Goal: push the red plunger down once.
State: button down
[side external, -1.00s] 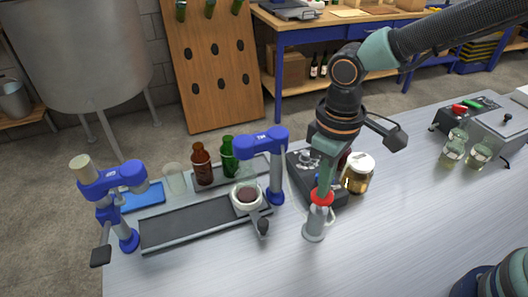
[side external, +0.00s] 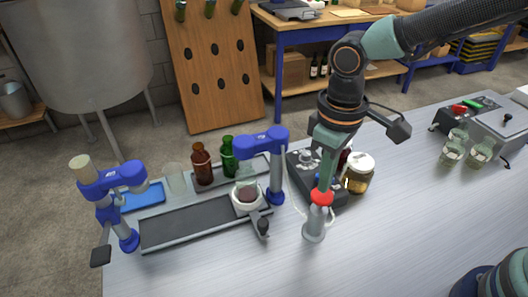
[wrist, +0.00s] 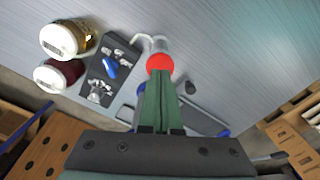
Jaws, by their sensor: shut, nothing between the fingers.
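The red plunger (side external: 320,198) is a rounded cap on top of a small grey pump bottle (side external: 314,229) standing upright on the workbench. A pale tube or handle curves beside the bottle. My gripper (side external: 323,188) points down, with its green fingers shut and empty, directly over the plunger. Its tips look at or just above the cap; I cannot tell whether they touch. In the wrist view, my gripper (wrist: 160,76) ends at the edge of the red plunger (wrist: 159,63), which is partly covered by the fingers.
Left of the bottle are a blue-armed station with a dark belt (side external: 190,222), a white cup (side external: 247,203), and brown (side external: 202,165) and green bottles (side external: 229,158). A black box (side external: 303,168) and lidded jar (side external: 358,174) stand close behind.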

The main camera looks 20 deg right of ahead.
jog(key=shift+r, duration=2.55)
jog(key=s+d+r+m+t, duration=0.1)
jog(key=d+r+m+t, duration=0.1)
jog(key=d, duration=0.8)
jog(key=d+r+m+t, duration=0.3)
jog(key=d+m, duration=0.1)
jog(key=d, duration=0.7)
jog(key=shift+s+d+r+t, duration=0.15)
jog(key=shift+s+d+t, duration=0.15)
jog(key=shift+s, duration=0.1)
